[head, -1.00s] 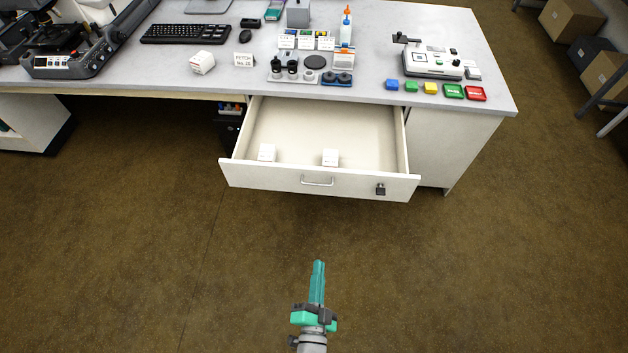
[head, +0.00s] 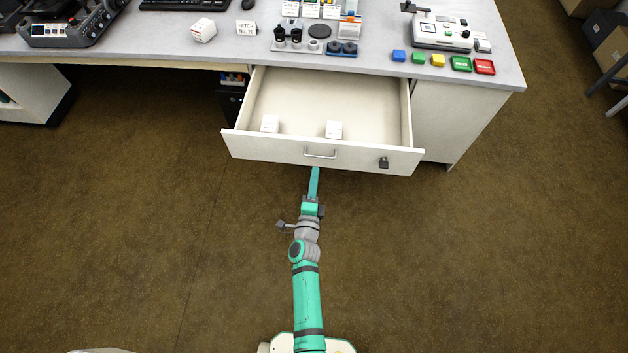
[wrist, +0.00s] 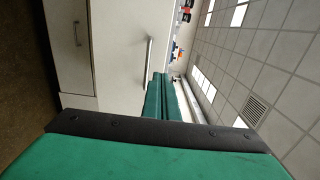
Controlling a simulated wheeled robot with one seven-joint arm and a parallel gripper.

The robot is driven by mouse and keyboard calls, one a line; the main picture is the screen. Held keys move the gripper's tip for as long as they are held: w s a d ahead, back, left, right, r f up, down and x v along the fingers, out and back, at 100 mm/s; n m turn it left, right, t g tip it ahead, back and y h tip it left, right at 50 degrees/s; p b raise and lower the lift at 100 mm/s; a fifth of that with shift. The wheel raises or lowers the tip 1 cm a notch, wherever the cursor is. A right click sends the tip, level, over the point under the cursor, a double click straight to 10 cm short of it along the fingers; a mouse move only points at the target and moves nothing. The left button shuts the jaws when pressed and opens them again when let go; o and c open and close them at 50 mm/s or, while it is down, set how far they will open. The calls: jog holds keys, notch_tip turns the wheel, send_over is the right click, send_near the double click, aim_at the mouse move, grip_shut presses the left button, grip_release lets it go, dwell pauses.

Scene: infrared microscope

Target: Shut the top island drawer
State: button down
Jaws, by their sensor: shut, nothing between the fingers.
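The top island drawer (head: 270,147) is pulled open under the worktop, with two small white boxes (head: 270,124) and (head: 334,130) inside. Its front carries a metal bar handle (head: 320,154) and a dark lock (head: 384,162). My gripper (head: 315,172) is shut and empty, with its teal fingertips just below the handle in the head view. In the wrist view the shut fingers (wrist: 163,97) point at the pale drawer front, close to the handle (wrist: 149,57). I cannot tell whether the tips touch the front.
The grey worktop (head: 150,40) above holds a white cube (head: 203,30), a label card, a keyboard and several coloured blocks. A cabinet side (head: 450,120) stands right of the drawer. The brown floor (head: 480,260) around my arm is clear.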

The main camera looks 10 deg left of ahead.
aim_at(319, 144)
jog(key=w, duration=0.9)
jog(key=shift+w, duration=0.4)
